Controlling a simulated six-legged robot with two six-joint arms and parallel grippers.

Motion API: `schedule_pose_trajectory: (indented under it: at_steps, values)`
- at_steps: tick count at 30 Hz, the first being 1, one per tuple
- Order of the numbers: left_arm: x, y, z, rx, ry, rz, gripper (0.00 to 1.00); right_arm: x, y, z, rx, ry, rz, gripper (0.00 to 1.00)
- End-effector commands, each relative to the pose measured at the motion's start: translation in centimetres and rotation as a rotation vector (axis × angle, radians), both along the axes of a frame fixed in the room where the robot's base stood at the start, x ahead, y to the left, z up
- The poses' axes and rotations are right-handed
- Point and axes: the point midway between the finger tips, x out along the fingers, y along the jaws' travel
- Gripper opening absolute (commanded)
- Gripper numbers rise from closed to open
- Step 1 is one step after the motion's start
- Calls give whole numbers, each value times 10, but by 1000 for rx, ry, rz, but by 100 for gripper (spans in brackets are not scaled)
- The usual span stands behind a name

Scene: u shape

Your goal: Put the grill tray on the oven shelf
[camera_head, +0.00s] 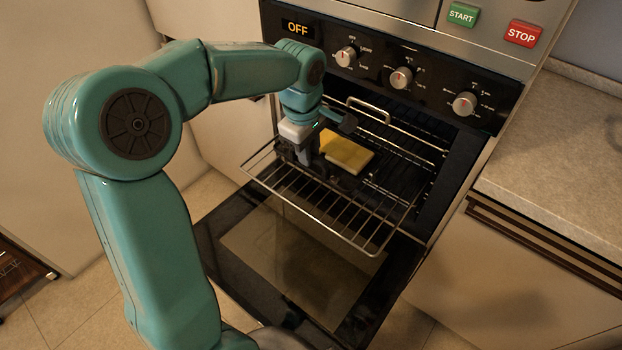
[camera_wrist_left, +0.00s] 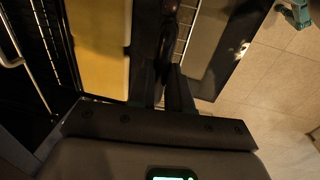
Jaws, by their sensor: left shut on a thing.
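The dark grill tray (camera_head: 385,168) is at the oven mouth, with a flat yellow slab (camera_head: 346,152) on it. The slab also shows in the left wrist view (camera_wrist_left: 100,48). My left gripper (camera_head: 304,156) reaches down at the tray's near left side, and its fingers (camera_wrist_left: 172,85) are shut on the tray's dark edge or handle. The wire oven shelf (camera_head: 345,224) is pulled out over the open door. The tray seems to be over or on the shelf's inner part; I cannot tell whether it touches. My right gripper is out of view.
The oven door (camera_head: 290,262) hangs open below the shelf. The control panel with knobs (camera_head: 400,78) is close above the opening. A curved metal bar (camera_head: 368,108) shows near the oven mouth. A worktop (camera_head: 560,170) is at right. The shelf's front part is clear.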

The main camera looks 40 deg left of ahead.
Motion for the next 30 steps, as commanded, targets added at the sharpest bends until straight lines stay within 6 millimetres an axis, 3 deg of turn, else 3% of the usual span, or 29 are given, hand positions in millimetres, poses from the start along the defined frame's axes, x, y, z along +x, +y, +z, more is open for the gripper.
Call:
schedule_pose_trajectory:
  at_steps: [3, 16, 28, 29, 30]
  values:
    - [0, 0, -30, 1, 2, -1, 0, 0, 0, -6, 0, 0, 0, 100]
    - [2, 3, -87, 1, 1, 0, 0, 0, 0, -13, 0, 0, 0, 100]
    - [3, 4, -96, 1, -3, 0, 0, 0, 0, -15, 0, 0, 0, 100]
    - [2, 4, -95, 1, -1, 0, 28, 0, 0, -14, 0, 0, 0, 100]
    - [2, 4, -95, 1, -1, 0, 41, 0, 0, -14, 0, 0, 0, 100]
